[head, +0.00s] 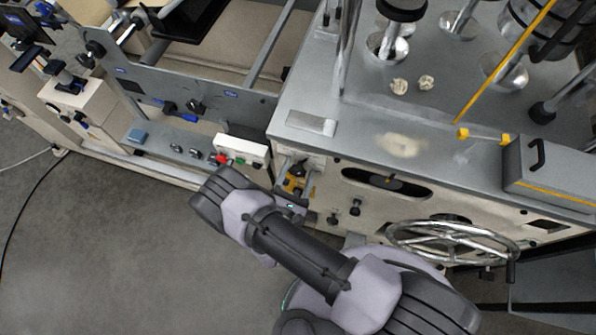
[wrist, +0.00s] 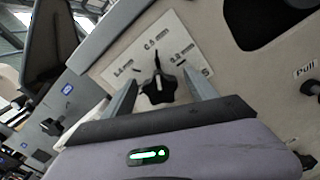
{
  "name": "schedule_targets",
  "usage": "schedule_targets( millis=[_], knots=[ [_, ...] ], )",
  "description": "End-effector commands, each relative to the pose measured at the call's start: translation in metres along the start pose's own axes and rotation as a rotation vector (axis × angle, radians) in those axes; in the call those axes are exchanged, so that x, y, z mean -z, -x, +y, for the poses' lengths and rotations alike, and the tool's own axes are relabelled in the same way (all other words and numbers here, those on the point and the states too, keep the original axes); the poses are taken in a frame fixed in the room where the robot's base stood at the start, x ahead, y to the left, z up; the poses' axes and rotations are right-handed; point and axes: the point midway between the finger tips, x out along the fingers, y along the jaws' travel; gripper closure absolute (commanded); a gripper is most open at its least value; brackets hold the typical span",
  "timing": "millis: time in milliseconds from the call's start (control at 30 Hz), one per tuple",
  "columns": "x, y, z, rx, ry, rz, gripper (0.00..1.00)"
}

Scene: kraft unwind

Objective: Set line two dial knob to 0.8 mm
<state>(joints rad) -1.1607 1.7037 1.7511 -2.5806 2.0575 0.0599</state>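The dial knob (wrist: 160,86) is black, with a thin pointer, on a white label plate (wrist: 142,46) in the wrist view. The pointer aims up the picture, roughly at the middle of three printed marks. The print is blurred; the middle mark may read 0.8 mm, but I cannot be sure. My gripper (wrist: 160,78) is open, with one grey finger on each side of the knob. Gaps show between fingers and knob. In the head view my gripper (head: 298,182) is at the machine's front panel, and my arm hides part of that area.
A "Pull" knob (wrist: 311,87) sits right of the dial. A dark oval recess (head: 386,183) and a chrome handwheel (head: 452,240) lie to the right on the panel. A white button box (head: 242,150) with a red button stands left. Open floor (head: 110,240) lies at left.

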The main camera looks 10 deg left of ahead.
Motion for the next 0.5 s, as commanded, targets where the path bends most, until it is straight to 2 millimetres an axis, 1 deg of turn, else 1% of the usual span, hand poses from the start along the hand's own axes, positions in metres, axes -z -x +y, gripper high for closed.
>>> schedule_targets(
  millis=[33, 100, 167, 200, 267, 300, 333, 500],
  knots=[
    [0.0, 0.0001, 0.0001, 0.0, 0.0, 0.0, 0.41],
    [0.0001, 0.0002, 0.0001, 0.0, 0.0, 0.0, 0.55],
    [0.0001, 0.0002, 0.0001, 0.0, 0.0, 0.0, 0.67],
    [0.0001, 0.0003, 0.0001, 0.0, 0.0, 0.0, 0.75],
    [0.0001, 0.0003, 0.0001, 0.0, 0.0, 0.0, 0.86],
    [0.0001, 0.0003, 0.0001, 0.0, 0.0, 0.0, 0.94],
    [0.0001, 0.0003, 0.0001, 0.0, 0.0, 0.0, 0.96],
    [0.0003, 0.0004, -0.0001, 0.0, -0.013, 0.0, 0.96]
  ],
)
